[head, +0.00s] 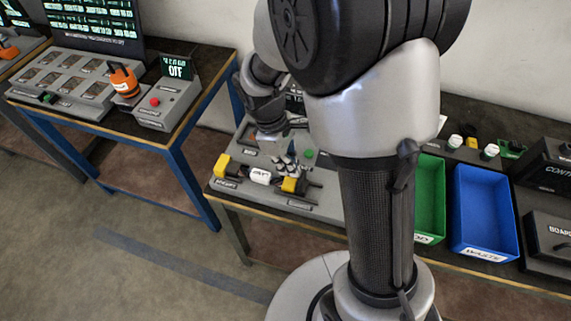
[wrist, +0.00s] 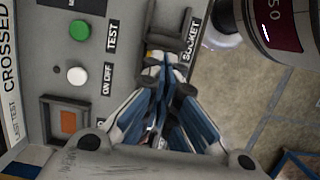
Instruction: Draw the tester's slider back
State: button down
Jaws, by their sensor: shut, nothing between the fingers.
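The tester is a grey panel (wrist: 45,75) in the wrist view, with a green button (wrist: 79,30) by a TEST label, a white button (wrist: 77,75) by an ON/OFF label, and a dark-framed orange window (wrist: 68,121). My gripper (wrist: 165,72) has its blue-padded fingers together, with the tips over dark fittings beside the SOCKET label (wrist: 191,40). I cannot pick out the slider for sure; the fingers cover part of that area. In the head view, the tester's grey board (head: 305,206) is on the middle bench, and my arm hides part of it.
Yellow-ended connectors (head: 228,167) and small upright parts lie on the grey board. Green (head: 429,205) and blue WASTE (head: 484,212) bins stand to the right. Another bench (head: 100,112) stands left.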

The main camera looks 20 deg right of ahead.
jog(key=s+d+p, duration=0.1)
jog(key=s+d, duration=0.3)
jog(key=d, duration=0.1)
jog(key=shift+d, duration=0.15)
jog(key=w+a+r+p, duration=0.2)
jog(key=r, duration=0.3)
jog(key=w+a+r+p, duration=0.1)
jog(key=a+r+p, duration=0.2)
jog(key=r, duration=0.2)
jog(key=shift+w+r, duration=0.3)
jog(key=shift+w, duration=0.05)
